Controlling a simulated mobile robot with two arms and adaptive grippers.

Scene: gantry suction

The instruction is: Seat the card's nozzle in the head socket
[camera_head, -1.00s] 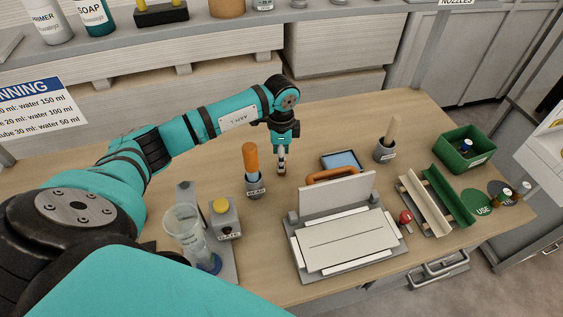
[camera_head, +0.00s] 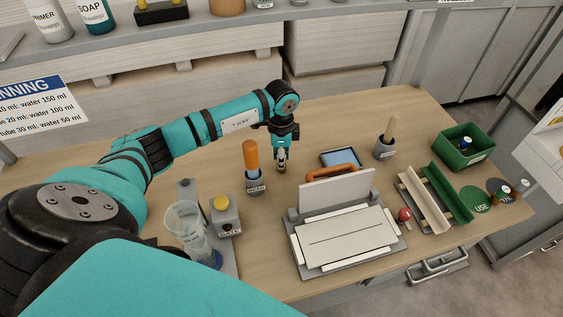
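My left gripper (camera_head: 281,167) points down over the bare table, just right of a grey cup labelled HEAD (camera_head: 256,186). It is too small to tell whether its fingers are open or shut, or whether they hold anything. An orange-handled tool (camera_head: 251,156) stands upright in the HEAD cup, apart from the gripper. Small nozzle-like pieces show on the right: one with a blue top (camera_head: 466,141) in a green bin (camera_head: 477,157), and others beside the round USE mat (camera_head: 476,199). I cannot make out a readable card or the head socket. My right gripper is not in view.
A grey press-like fixture (camera_head: 346,237) with an upright plate stands at the front middle. A clear cylinder (camera_head: 186,222) and a yellow-button box (camera_head: 224,215) are at the left front. A wooden-handled tool cup (camera_head: 384,150) and channel rails (camera_head: 437,197) are at right.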

